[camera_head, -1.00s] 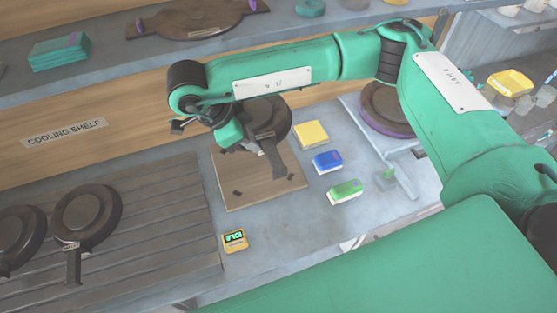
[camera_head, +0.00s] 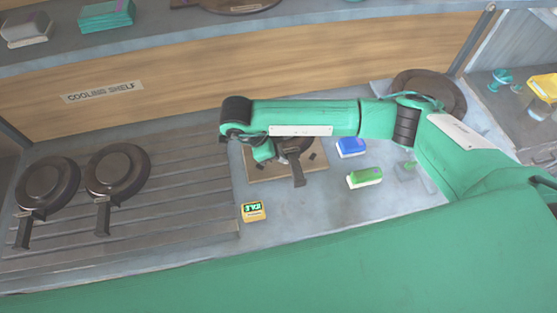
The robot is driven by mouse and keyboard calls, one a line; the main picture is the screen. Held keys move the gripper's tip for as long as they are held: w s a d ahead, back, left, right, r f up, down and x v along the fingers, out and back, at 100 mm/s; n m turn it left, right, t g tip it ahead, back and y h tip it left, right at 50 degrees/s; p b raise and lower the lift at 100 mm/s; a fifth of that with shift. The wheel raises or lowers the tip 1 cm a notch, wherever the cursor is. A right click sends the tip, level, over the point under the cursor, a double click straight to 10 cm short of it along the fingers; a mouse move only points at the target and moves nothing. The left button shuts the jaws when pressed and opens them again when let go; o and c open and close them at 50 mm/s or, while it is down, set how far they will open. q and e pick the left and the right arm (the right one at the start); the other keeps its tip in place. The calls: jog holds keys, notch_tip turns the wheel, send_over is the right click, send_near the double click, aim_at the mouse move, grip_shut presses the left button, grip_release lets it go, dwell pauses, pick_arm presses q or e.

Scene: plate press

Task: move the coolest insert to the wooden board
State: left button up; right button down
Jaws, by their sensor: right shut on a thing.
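The wooden board (camera_head: 257,170) lies on the grey counter, partly hidden by my right arm. A dark round insert with a handle (camera_head: 298,172) is at the board; its upper part is hidden behind the arm. My right gripper (camera_head: 272,153) is shut on this insert near the handle. I cannot tell whether the insert touches the board. Two more dark inserts with handles, a left one (camera_head: 47,187) and a right one (camera_head: 117,173), lie on the slatted cooling shelf (camera_head: 185,190). My left gripper is not in view.
A yellow device with a green display (camera_head: 253,211) sits in front of the board; its reading is unclear. A blue block (camera_head: 351,147) and a green block (camera_head: 365,177) stand right of the board. A large dark round plate (camera_head: 430,88) is behind my arm.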

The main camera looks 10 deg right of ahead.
notch_tip(320, 180, down, 4)
jog(key=shift+f+p, duration=0.2)
jog(key=shift+p, duration=0.55)
jog(key=shift+f, duration=0.6)
jog(key=shift+f, duration=0.1)
jog(key=c, duration=1.4)
grip_release()
